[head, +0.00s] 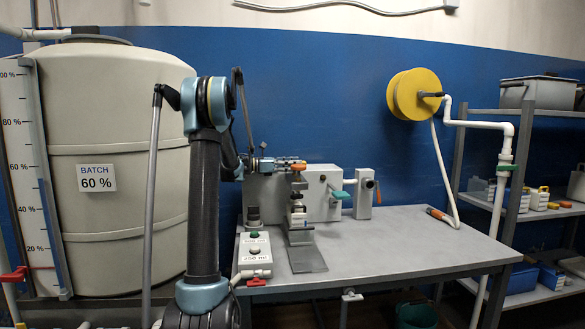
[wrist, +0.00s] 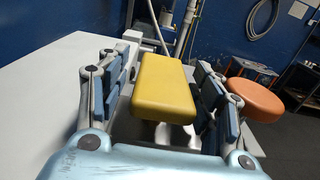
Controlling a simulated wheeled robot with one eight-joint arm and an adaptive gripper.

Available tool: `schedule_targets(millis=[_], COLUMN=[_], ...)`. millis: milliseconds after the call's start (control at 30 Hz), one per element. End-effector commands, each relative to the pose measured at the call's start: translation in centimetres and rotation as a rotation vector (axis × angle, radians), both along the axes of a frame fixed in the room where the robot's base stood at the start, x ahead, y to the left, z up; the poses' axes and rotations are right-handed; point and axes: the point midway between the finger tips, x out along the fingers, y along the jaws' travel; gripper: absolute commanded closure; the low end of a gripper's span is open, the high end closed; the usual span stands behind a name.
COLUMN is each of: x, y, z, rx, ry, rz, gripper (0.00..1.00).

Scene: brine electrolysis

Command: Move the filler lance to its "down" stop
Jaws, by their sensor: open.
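A small filling stand (head: 299,208) with a grey metal base plate stands at the front of the bench. An orange part (head: 298,167) is at its top; I cannot tell for sure which piece is the filler lance. My gripper (head: 287,162) is at the stand's top, close to the orange part and small in the head view. In the wrist view my gripper (wrist: 165,105) is open, with a yellow block (wrist: 163,88) between or just beyond its fingers. Contact cannot be told. A round orange part (wrist: 256,100) lies right of the right finger. No "down" stop mark is readable.
A grey box with a teal handle (head: 336,182) stands behind the stand. A button box (head: 255,252) is at the bench's left front. The bench's right side (head: 430,235) is mostly clear. A yellow hose reel (head: 414,94) hangs on the wall. A large tank (head: 120,220) is at left.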

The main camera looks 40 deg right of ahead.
Motion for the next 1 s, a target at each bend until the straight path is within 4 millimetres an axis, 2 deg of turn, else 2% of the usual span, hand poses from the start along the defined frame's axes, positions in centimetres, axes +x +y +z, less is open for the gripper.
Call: schedule_targets(millis=[500,700,1000], x=[3.3,3.7,3.7], y=[5.7,6.4,6.4], z=[-0.1,-0.1,-0.1], rx=[0.000,0.000,0.000], ry=[0.001,0.001,0.001], rz=[0.002,0.001,0.001], gripper=[0.40,0.40,0.40])
